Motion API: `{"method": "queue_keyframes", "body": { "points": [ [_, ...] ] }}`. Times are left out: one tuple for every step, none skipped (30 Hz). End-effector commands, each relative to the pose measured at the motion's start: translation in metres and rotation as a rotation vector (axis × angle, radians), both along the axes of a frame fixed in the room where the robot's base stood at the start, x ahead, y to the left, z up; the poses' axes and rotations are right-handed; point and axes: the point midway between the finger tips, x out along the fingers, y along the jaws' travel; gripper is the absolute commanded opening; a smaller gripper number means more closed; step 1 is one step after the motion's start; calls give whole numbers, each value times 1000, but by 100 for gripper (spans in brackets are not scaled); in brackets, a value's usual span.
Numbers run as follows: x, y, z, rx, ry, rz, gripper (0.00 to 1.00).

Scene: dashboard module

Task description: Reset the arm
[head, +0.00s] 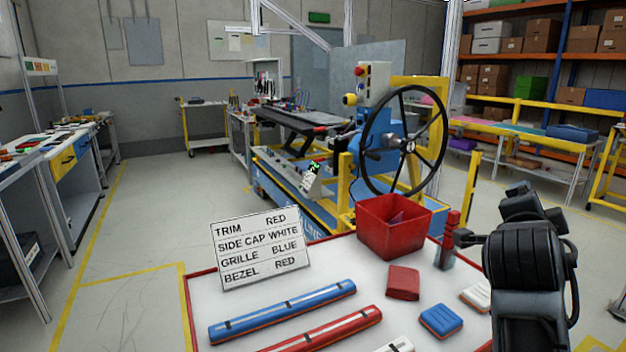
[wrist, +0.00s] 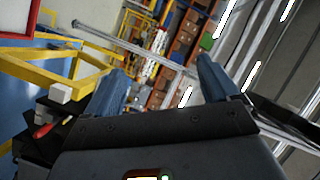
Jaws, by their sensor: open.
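My gripper (wrist: 162,78) shows in the wrist view with its two blue-grey fingers spread apart and nothing between them. It faces out over the room, tilted, with shelving and ceiling lights behind. In the head view my dark arm (head: 525,265) is folded upright at the right, beside the right side of the white table (head: 240,308). I cannot clearly make out the fingers there.
The table carries a label card (head: 260,250), a red bin (head: 394,228), a blue strip (head: 283,312), a red strip (head: 325,330), a red block (head: 403,282), a blue block (head: 441,321) and white pieces (head: 477,295). A steering wheel rig (head: 405,143) stands behind. Floor at left is clear.

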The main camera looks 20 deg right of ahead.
Motion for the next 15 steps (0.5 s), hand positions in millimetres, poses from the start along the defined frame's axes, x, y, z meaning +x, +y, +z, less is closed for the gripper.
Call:
{"method": "queue_keyframes", "body": {
  "points": [
    [-1, 6, -12, -65, 68, 59, 88],
    [0, 11, -17, -102, 104, 95, 88],
    [1, 18, -24, -150, 151, 143, 88],
    [1, 23, -30, -184, 184, 179, 88],
    [0, 29, -37, -219, 219, 215, 88],
    [-1, 37, -46, -264, 263, 263, 88],
    [-1, 44, -53, -296, 294, 301, 88],
    [-3, 50, -60, -328, 326, 337, 88],
    [-6, 59, -70, -367, 367, 386, 88],
    [-8, 66, -78, -397, 395, 421, 88],
    [-11, 74, -86, -425, 422, 458, 88],
    [-16, 84, -96, -461, 457, 506, 88],
    [-20, 92, -105, -488, 482, 541, 88],
    [-24, 100, -113, -512, 506, 577, 88],
    [-31, 110, -124, -543, 536, 623, 88]
  ]
}}
